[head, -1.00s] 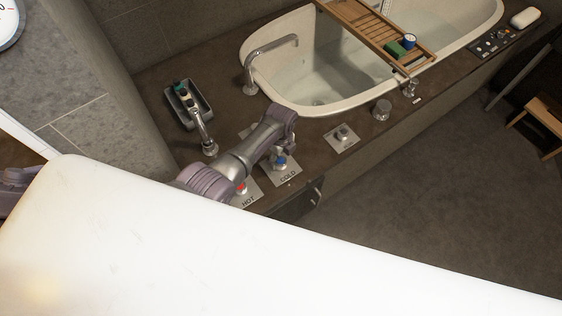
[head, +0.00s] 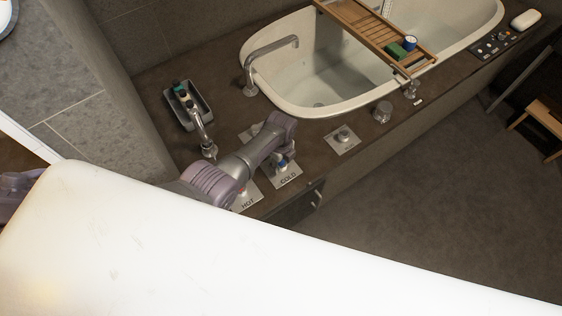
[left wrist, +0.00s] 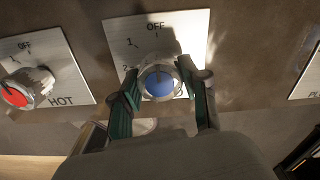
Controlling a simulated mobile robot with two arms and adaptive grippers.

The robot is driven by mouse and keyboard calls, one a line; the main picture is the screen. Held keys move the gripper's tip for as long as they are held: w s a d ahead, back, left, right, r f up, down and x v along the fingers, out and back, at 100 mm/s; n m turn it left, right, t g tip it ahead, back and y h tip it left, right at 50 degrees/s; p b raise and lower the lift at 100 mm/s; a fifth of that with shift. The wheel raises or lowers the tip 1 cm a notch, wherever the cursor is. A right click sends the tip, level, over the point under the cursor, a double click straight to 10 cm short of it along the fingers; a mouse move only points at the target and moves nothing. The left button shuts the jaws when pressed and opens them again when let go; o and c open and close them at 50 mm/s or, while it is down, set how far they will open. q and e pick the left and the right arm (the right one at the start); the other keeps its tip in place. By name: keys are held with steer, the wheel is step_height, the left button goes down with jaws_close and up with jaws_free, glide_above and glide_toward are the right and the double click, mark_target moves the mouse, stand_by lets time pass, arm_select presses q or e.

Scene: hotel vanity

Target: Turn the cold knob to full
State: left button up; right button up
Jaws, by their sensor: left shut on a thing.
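The cold knob, with a blue cap (left wrist: 160,84), sits on a pale plate (left wrist: 187,30) marked OFF, 1 and 2 in the left wrist view. The cold knob (head: 281,164) also shows in the head view beside the word COLD. My left gripper (left wrist: 166,80) is shut on the cold knob, one green-sided finger on each side of it. In the head view the left gripper (head: 284,157) is partly hidden by its own wrist. The knob's exact setting cannot be read. My right gripper is not in view.
The hot knob (left wrist: 16,95), red-capped, stands to the left of the cold one. A faucet (head: 203,130) and a grey tray with bottles (head: 187,105) stand behind. Another knob plate (head: 342,140) lies to the right, before the bathtub (head: 300,108).

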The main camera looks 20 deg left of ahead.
arm_select(q)
steer(key=shift+n, duration=0.4)
steer(key=n, duration=0.3)
steer(key=shift+n+p, duration=0.35)
steer(key=shift+n, duration=0.05)
steer(key=n, duration=0.4)
steer(key=shift+n, duration=0.3)
steer(key=n, duration=0.4)
steer(key=shift+p, duration=0.4)
steer(key=n, duration=0.4)
steer(key=shift+n, duration=0.3)
steer(key=o, duration=1.1)
steer(key=shift+o, duration=0.2)
